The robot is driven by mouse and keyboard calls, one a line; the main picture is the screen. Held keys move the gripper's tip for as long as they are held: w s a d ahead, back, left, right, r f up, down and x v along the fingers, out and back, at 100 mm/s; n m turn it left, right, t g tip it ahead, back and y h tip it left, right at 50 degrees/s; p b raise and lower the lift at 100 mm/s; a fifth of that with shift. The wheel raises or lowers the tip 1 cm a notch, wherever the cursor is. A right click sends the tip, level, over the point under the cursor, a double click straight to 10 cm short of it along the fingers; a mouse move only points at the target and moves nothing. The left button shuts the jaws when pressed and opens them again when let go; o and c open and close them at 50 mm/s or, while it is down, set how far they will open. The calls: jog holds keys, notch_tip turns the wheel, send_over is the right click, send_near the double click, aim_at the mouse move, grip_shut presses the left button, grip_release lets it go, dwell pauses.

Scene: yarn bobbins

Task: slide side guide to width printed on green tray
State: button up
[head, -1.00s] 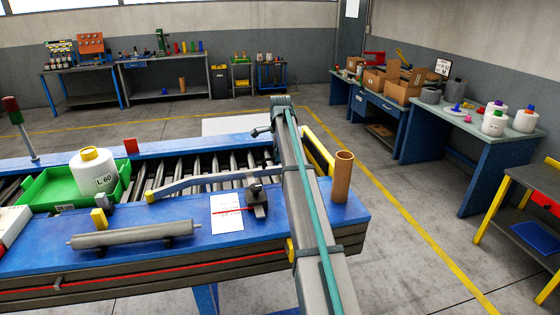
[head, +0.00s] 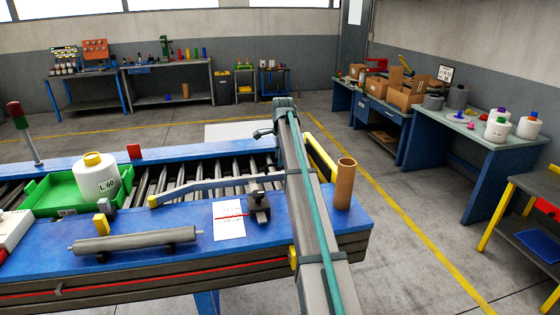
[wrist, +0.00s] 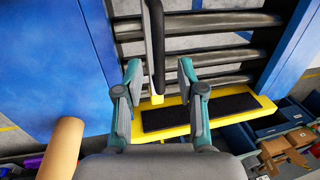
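The side guide (head: 205,187) is a grey-blue bar with a yellow left tip, lying over the rollers along the near rail. A black clamp (head: 259,204) sits at its near side. In the wrist view, a dark bar with a yellow end (wrist: 154,45), apparently the guide's other end, lies between my fingers. My gripper (wrist: 158,72) is open, one finger on each side, with gaps visible. In the head view my arm hides the gripper. The green tray (head: 48,194) is at the left, holding a white bobbin (head: 98,178) marked L 60. The tray's own label is too small to read surely.
A white card with a red line (head: 229,219) lies on the blue near rail. A cardboard tube (head: 344,183) stands at the rail's right corner. A yellow bar with black pads (wrist: 200,114) crosses the conveyor end. A grey roller (head: 133,241) lies at front left.

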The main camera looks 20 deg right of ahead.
notch_tip(320, 180, up, 10)
jog(key=s, duration=0.2)
jog(key=shift+a, duration=0.2)
dwell(0.3)
